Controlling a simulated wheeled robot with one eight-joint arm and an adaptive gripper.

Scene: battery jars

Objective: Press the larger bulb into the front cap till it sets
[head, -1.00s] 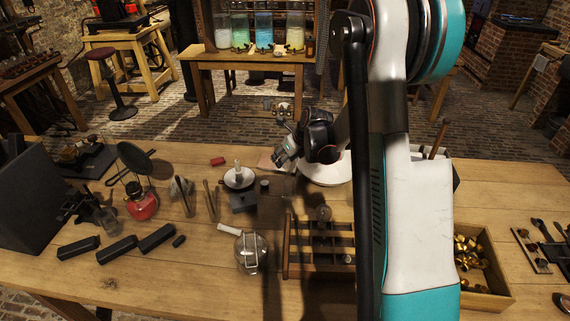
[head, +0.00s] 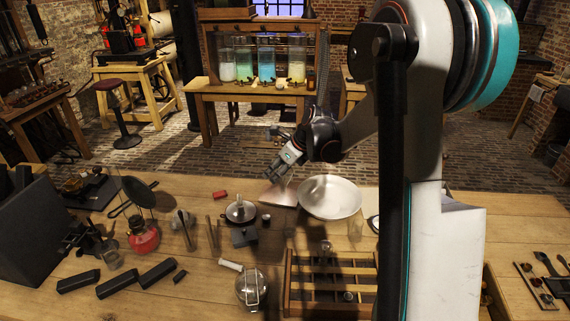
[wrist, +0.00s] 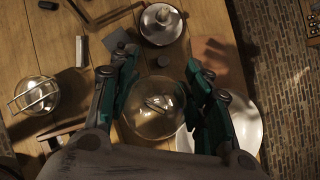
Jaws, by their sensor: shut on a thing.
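My gripper (wrist: 162,92) is shut on a large clear glass bulb (wrist: 152,112), seen between its two green-and-grey fingers in the wrist view. A small pale metallic shape shows through the glass. In the head view my gripper (head: 280,172) hangs above the far part of the table, left of a round white dish; the bulb is hard to make out there. Another glass globe, with a wire frame (head: 250,288), rests on the table; it also shows at the left of the wrist view (wrist: 37,95). I cannot tell which thing is the front cap.
The white dish (head: 343,199) lies near the far edge. A small pan-like holder (head: 240,211) and a dark block (head: 244,237) stand left of it. A slotted wooden rack (head: 287,280) is nearer. A red lamp (head: 144,238) stands left.

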